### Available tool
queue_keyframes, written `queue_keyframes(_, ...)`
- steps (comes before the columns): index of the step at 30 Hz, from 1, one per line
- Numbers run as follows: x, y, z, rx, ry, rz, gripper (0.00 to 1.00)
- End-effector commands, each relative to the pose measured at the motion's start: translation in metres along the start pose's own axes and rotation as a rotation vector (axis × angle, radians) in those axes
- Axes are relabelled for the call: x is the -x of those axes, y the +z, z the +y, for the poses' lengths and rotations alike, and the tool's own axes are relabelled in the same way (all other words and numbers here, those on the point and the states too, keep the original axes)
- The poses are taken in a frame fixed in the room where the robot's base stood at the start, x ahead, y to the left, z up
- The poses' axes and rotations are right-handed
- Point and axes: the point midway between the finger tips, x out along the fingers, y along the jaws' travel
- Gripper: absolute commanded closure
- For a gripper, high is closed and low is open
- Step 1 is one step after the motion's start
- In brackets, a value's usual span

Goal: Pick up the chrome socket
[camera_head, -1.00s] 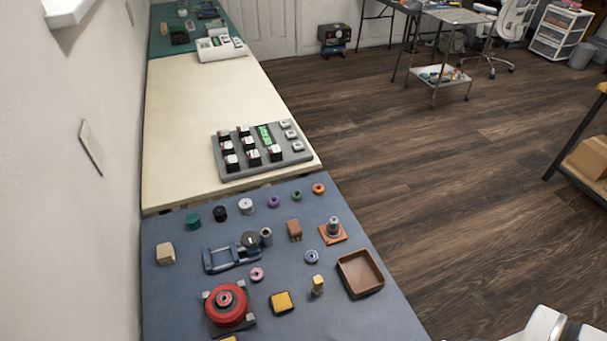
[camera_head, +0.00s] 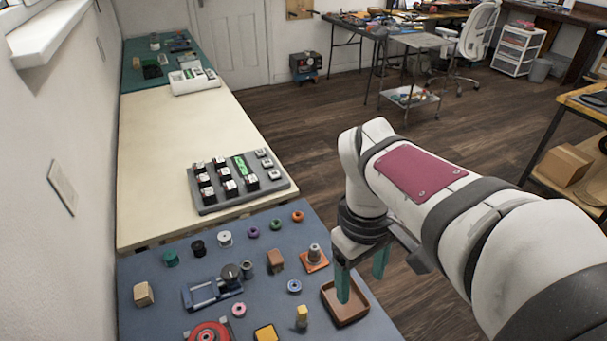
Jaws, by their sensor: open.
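A small grey metallic cylinder (camera_head: 246,267) stands beside the blue vise-like fixture (camera_head: 213,292) on the blue mat. Another silvery piece (camera_head: 314,252) stands upright on a small orange plate, and a pale silver spool (camera_head: 225,238) stands near the mat's far edge. I cannot tell for sure which is the chrome socket. My gripper (camera_head: 361,274) has teal fingers spread apart, with nothing visible between them. It hangs at the mat's right side, overlapping the brown tray in the picture, to the right of all these pieces. Its height above the tray is unclear.
The brown tray (camera_head: 333,311) looks empty where visible. Several small rings, spools and blocks are spread over the blue mat (camera_head: 160,312), including a red round part (camera_head: 208,332). A grey keypad panel (camera_head: 237,182) lies on the cream table, which is otherwise mostly clear.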

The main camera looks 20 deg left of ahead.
Motion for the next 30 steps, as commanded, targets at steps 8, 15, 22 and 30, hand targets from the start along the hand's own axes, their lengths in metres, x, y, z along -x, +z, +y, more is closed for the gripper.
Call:
queue_keyframes(8,-0.059,-0.234,-0.121,1.482,0.286,-0.146,0.28)
queue_keyframes(15,-0.098,-0.265,-0.155,1.756,0.348,-0.199,0.28)
queue_keyframes(22,-0.159,-0.272,-0.134,1.750,0.345,-0.196,0.28)
queue_keyframes(30,-0.200,-0.279,-0.123,1.749,0.346,-0.195,0.28)
